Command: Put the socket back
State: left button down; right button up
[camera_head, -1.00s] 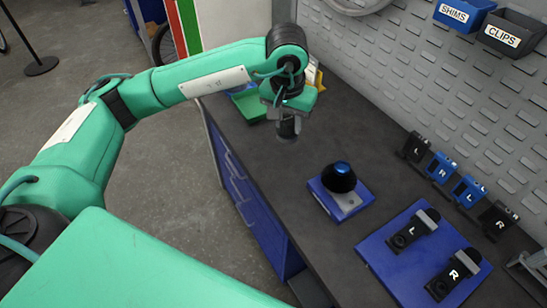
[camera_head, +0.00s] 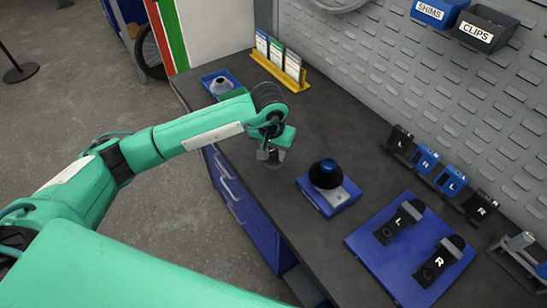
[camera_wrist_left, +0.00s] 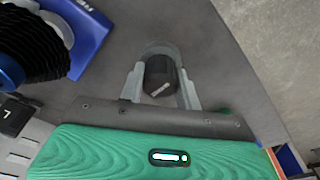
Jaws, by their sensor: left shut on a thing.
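My left gripper (camera_head: 268,156) hangs over the dark bench top, left of the blue stand with the black dome. In the left wrist view its two grey fingers (camera_wrist_left: 160,88) are closed around a dark, round, ribbed piece (camera_wrist_left: 160,72) with a light mark on its end; this looks like the socket. In the head view the piece is mostly hidden by the gripper. I cannot tell whether it touches the bench. My right gripper is not in view.
A black dome (camera_head: 325,174) sits on a blue stand (camera_head: 312,192). A blue mat (camera_head: 375,240) holds black L and R pieces. A blue tray (camera_head: 208,79) with a grey cone and a yellow card rack (camera_head: 271,71) stand at the far end. Bare bench lies between.

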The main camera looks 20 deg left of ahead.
aim_at(274, 162)
pick_arm(q)
jog(key=shift+f, duration=0.5)
notch_tip(274, 162, down, 3)
jog(key=shift+f+p, duration=0.1)
jog(key=shift+p, duration=0.45)
jog(key=shift+f, duration=0.15)
jog(key=shift+f+b, duration=0.25)
jog(key=shift+b, duration=0.1)
jog(key=c, duration=1)
grip_release()
jog(key=shift+r, duration=0.1)
